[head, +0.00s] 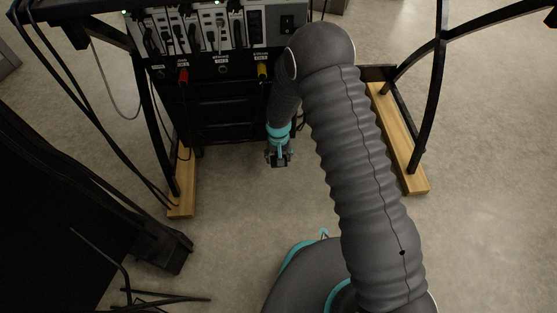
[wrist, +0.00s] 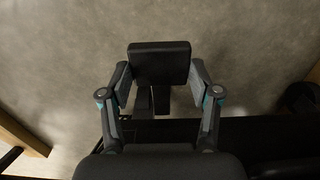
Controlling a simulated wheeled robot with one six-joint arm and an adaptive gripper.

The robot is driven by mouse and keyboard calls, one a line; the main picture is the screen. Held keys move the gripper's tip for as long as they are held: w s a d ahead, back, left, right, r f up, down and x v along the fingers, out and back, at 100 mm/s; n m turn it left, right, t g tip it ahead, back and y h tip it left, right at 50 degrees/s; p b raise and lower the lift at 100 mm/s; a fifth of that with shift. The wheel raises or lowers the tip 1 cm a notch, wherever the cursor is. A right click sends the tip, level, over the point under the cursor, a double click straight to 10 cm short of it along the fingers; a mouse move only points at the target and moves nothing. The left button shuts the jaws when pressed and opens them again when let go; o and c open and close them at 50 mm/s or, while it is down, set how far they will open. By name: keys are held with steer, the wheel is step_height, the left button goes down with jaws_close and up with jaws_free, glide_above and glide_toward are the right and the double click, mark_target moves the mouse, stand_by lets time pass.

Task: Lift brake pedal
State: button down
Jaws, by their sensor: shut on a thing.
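My gripper (head: 279,160) points down low in front of the black rack in the head view. In the wrist view, my gripper (wrist: 160,80) has its two fingers closed in on the left and right sides of a black rectangular pad, which looks like the brake pedal (wrist: 160,60). A dark stem shows below the pad between the fingers. In the head view the pedal is too small and too dark to tell from the gripper.
The black rack (head: 215,105) has modules and red and yellow plugs. Wooden feet (head: 182,190) and (head: 400,140) flank it under black frame legs. A dark panel (head: 60,200) and black pedal-like block (head: 165,248) stand left. Concrete floor between is clear.

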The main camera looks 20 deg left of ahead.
steer(key=shift+w+a+r, duration=0.25)
steer(key=shift+w+r, duration=0.35)
steer(key=shift+r, duration=0.05)
steer(key=c, duration=0.5)
jaws_free()
steer(key=shift+c, duration=0.2)
steer(key=o, duration=0.3)
steer(key=shift+s+d+f, duration=0.1)
step_height(320, 180, up, 12)
